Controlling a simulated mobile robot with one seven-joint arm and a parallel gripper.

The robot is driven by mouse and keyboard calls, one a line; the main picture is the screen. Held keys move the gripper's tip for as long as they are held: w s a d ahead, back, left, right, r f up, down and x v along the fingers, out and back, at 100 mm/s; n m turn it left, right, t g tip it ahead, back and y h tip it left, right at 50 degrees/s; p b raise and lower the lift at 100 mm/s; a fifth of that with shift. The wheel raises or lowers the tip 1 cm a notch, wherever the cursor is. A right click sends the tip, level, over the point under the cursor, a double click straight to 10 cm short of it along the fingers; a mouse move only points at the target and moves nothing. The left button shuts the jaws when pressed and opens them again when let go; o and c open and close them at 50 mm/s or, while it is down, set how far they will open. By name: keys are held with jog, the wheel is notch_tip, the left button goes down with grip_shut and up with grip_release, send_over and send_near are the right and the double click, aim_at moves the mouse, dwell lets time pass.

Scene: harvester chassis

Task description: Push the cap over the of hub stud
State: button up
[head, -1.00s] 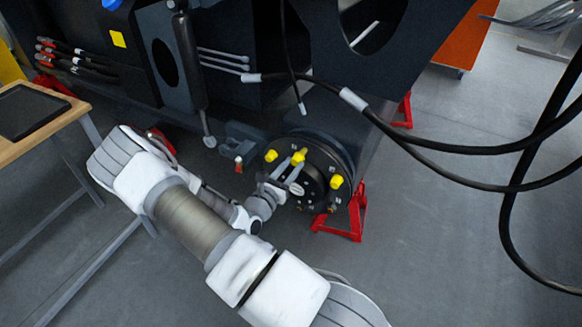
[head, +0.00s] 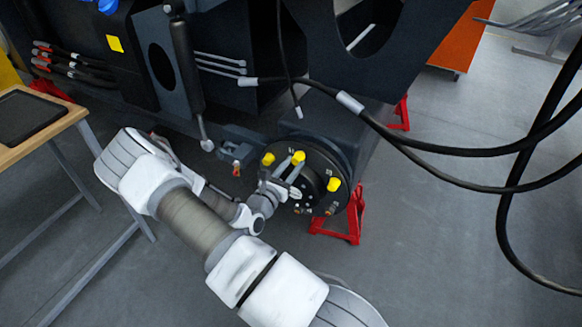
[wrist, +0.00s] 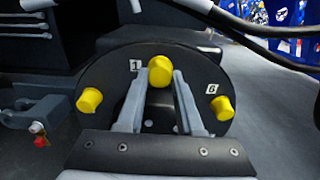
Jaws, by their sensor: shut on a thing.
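The round black hub (head: 318,203) faces me and also fills the middle of the wrist view (wrist: 115,75). My gripper (head: 292,172) is shut on a yellow cap (head: 298,157). In the wrist view this cap (wrist: 161,67) sits between the two grey fingertips, in front of the hub's upper part, between the labels 1 and 6. The fingers hide its lower part, and I cannot tell how far it covers a stud. Two other yellow caps sit on the hub, one at left (wrist: 89,101) and one at right (wrist: 222,108).
A red stand (head: 345,225) is under the hub. Black hoses (head: 430,150) hang at the right. A wooden-topped table (head: 40,120) with a dark tray stands at the left. The floor at the right is open.

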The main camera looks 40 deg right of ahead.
jog(key=shift+w+d, duration=0.2)
jog(key=shift+d, duration=0.4)
jog(key=o, duration=1.1)
jog(key=shift+c, duration=0.2)
jog(key=shift+p+v, duration=0.75)
jog(key=shift+v, duration=1.75)
